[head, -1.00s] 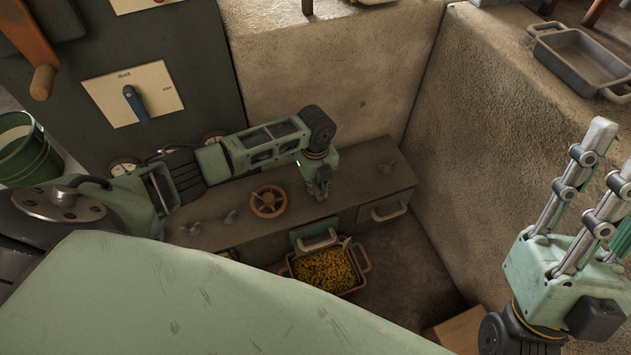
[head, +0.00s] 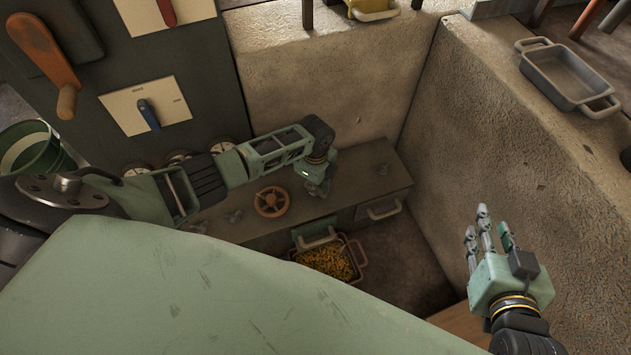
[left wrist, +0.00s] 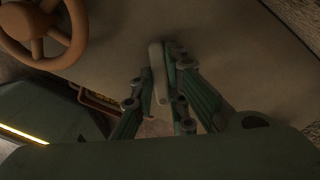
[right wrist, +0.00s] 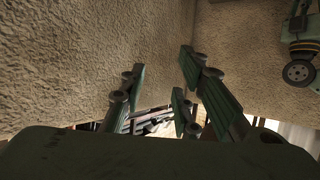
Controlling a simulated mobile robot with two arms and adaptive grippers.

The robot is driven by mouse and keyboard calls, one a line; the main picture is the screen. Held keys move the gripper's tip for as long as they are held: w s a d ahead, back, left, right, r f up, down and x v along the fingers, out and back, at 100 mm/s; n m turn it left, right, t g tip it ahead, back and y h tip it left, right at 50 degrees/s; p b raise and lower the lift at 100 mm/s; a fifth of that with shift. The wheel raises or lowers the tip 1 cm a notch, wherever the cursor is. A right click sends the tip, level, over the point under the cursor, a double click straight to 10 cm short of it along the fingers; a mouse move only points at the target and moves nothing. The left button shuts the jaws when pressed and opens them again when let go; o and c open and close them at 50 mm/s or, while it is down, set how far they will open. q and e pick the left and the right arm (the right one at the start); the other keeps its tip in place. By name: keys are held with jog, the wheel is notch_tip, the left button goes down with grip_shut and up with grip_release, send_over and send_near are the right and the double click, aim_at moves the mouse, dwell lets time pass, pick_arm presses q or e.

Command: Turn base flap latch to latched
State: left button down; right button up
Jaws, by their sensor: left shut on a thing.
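My left gripper (head: 318,188) reaches down to the top of the low bench-like cabinet (head: 355,170), to the right of the handwheel. In the left wrist view the left gripper (left wrist: 163,80) is shut on a slim grey latch handle (left wrist: 157,72), which stands between its fingers. In the head view the gripper hides this handle. No label shows on it, so I cannot read which setting it is at. My right gripper (head: 485,228) is held up empty at the right, fingers apart. Its spread fingers also show in the right wrist view (right wrist: 160,90).
An orange-brown handwheel (head: 271,202) stands left of my left gripper. A bin of yellow bits (head: 330,262) stands in front of the cabinet. A rough wall (head: 500,130) rises at the right, with a grey tray (head: 565,75) on top.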

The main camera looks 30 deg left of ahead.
pick_arm(q)
jog(key=shift+r+n+p, duration=0.15)
jog(key=shift+n+p, duration=0.65)
jog(key=shift+n, duration=0.3)
jog(key=n+p, duration=0.2)
jog(key=n, duration=0.1)
jog(key=shift+n, duration=0.7)
jog(key=shift+n+p, duration=0.8)
jog(key=shift+n, duration=1.1)
pick_arm(e)
jog(key=s+d+f+g+h, duration=0.1)
jog(key=s+d+f+g, duration=0.1)
jog(key=s, duration=0.5)
jog(key=s+d+f+g+h, duration=0.1)
jog(key=s+d+f+g, duration=0.2)
jog(key=s+f+g, duration=0.2)
jog(key=shift+s+f+m+g+h, duration=0.15)
jog(key=shift+s+m+g+h, duration=0.15)
jog(key=shift+s+g, duration=1.1)
pick_arm(q)
jog(key=shift+a, duration=0.1)
pick_arm(e)
jog(key=shift+s+d+f, duration=0.1)
jog(key=shift+s+f, duration=0.1)
jog(key=shift+f, duration=0.35)
jog(key=shift+w+r+t, duration=0.1)
jog(key=shift+t, duration=0.2)
